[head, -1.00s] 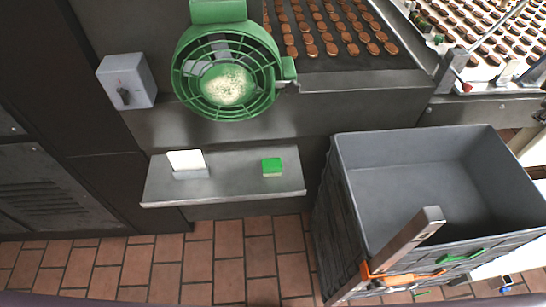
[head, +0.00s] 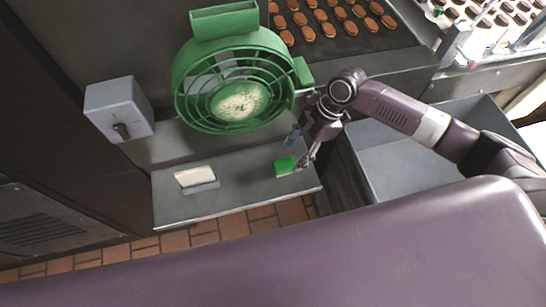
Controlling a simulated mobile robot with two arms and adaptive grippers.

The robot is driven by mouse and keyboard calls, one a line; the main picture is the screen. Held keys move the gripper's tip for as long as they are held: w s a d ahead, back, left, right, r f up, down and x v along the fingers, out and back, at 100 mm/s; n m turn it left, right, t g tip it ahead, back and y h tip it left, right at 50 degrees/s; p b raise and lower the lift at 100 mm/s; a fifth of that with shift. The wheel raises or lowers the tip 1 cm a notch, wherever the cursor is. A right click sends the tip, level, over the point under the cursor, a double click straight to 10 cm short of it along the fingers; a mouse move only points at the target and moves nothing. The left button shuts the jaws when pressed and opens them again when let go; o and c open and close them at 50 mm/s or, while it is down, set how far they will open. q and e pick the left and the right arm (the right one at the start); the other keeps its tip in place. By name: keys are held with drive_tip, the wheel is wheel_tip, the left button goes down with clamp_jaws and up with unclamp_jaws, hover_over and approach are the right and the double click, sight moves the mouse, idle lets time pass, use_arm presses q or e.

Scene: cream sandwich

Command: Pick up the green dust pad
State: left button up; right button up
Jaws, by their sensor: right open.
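The green dust pad (head: 284,166) lies on the metal shelf (head: 235,202), right of the shelf's middle. My right arm reaches in from the right, and my right gripper (head: 298,150) is at the pad's right side, pointing down to the shelf. Its fingers are apart, one near the pad's right edge and one blue-tipped part above it. I cannot tell whether a finger touches the pad. My left gripper is not in view.
A white block in a grey holder (head: 203,186) sits on the shelf's left. A grey switch box (head: 119,108) is at left. A large grey crate (head: 385,150) stands at right, partly behind my arm.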

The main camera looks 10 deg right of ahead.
sight(284, 163)
drive_tip(key=shift+w+a+f, duration=0.15)
drive_tip(key=shift+w+f, duration=0.15)
drive_tip(key=shift+a+f, duration=0.15)
drive_tip(key=shift+f, duration=0.15)
drive_tip(key=shift+s+a+f+p, duration=0.1)
drive_tip(key=shift+s+f+p, duration=0.05)
drive_tip(key=shift+f+p, duration=0.15)
drive_tip(key=shift+s+a+f+p, duration=0.1)
drive_tip(key=shift+f+p, duration=0.05)
drive_tip(key=shift+f, duration=0.25)
drive_tip(key=shift+a+f, duration=0.15)
drive_tip(key=shift+f, duration=0.15)
drive_tip(key=x, duration=0.1)
drive_tip(key=p+x, duration=0.1)
drive_tip(key=x, duration=0.1)
drive_tip(key=shift+w+f+p, duration=0.25)
drive_tip(key=shift+w+p, duration=0.05)
drive_tip(key=shift+w, duration=0.05)
drive_tip(key=shift+a+f, duration=0.15)
drive_tip(key=shift+f, duration=0.2)
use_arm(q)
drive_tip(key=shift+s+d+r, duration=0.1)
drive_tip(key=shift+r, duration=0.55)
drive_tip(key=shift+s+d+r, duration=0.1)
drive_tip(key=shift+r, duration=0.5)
use_arm(e)
drive_tip(key=shift+f, duration=0.1)
